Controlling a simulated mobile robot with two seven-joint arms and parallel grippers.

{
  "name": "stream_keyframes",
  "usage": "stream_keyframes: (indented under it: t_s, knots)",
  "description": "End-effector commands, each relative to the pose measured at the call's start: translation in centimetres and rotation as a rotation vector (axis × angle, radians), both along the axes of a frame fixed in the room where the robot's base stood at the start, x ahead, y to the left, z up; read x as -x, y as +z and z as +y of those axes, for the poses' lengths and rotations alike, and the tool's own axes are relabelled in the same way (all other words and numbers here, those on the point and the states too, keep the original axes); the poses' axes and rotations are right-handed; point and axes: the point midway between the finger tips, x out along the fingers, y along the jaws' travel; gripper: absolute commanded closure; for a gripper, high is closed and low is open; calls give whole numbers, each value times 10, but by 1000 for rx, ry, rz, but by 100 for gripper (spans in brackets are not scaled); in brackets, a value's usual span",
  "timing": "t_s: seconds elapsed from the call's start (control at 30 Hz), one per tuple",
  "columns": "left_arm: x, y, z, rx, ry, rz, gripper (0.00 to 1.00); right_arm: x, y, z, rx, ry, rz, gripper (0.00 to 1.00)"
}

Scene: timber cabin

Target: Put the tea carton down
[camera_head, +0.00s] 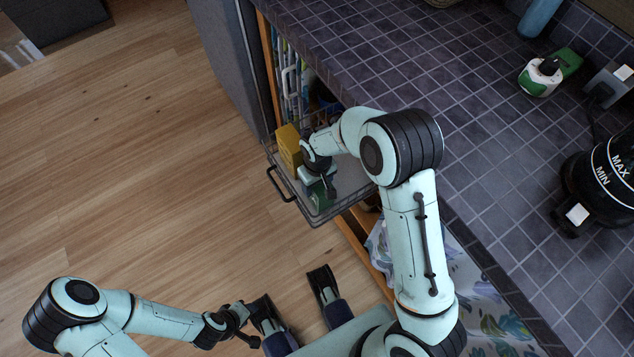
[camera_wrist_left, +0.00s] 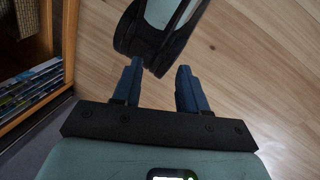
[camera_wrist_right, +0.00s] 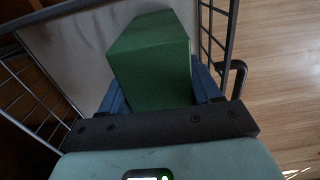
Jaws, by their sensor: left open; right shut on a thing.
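The green carton (camera_wrist_right: 150,60) is between the blue fingers of my right gripper (camera_wrist_right: 158,88), which is shut on it. In the head view the carton (camera_head: 319,197) shows small, partly covered by the gripper (camera_head: 317,180). Carton and gripper are within the outline of the pulled-out wire basket (camera_head: 330,218). I cannot tell whether the carton touches the basket's pale floor (camera_wrist_right: 75,45). No printing is readable on it. My left gripper (camera_wrist_left: 158,72) is open and empty, low over the floor and away from the basket.
A yellow box (camera_head: 288,150) stands in the basket, close to the left of my right gripper. The wooden floor (camera_head: 150,150) at left is clear.

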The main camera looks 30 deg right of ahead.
Motion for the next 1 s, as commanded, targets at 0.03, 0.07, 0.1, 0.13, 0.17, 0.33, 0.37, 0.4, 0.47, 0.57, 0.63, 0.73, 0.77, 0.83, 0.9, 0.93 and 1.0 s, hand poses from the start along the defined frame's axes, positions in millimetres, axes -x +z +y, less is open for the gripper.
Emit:
stream_keyframes:
  t_s: [0.03,0.07,0.1,0.13,0.17,0.33,0.37,0.4,0.47,0.57,0.63,0.73,0.77,0.83,0.9,0.93,1.0]
  knots:
    - [0,1,0,0,0,0,57,-1,2,0,0,0,-2,71]
    - [0,1,0,0,0,0,57,-1,2,0,0,0,-2,71]
    - [0,1,0,0,0,0,57,-1,2,0,0,0,-2,71]
    - [0,1,0,0,0,0,57,-1,2,0,0,0,-2,71]
    - [0,1,0,0,0,0,57,-1,2,0,0,0,-2,71]
    - [-3,-2,1,-4,4,-9,57,0,-2,0,0,0,-2,31]
    - [-3,-1,1,-3,3,-8,57,0,-2,0,0,0,-2,21]
    - [-3,-1,1,-3,3,-8,57,0,-2,0,0,0,-1,12]
    - [-3,-1,1,-3,3,-7,57,0,-2,0,0,0,-1,12]
    - [-3,-1,1,-3,3,-7,57,0,-2,0,0,0,-1,12]
    - [-2,-1,1,-3,2,-7,57,0,-2,0,0,0,-1,12]
    - [-1,1,0,-1,1,-4,57,0,1,0,0,0,-2,12]
    - [0,2,0,0,0,0,57,0,4,0,0,0,-2,12]
    - [3,5,-2,5,-4,8,57,-1,12,0,0,0,-4,12]
    - [7,9,-3,10,-8,19,57,-1,24,0,-1,0,-6,12]
    - [9,11,-5,12,-11,24,57,-1,30,0,-1,0,-6,12]
    - [15,16,-7,20,-18,39,57,-1,46,0,-1,0,-7,12]
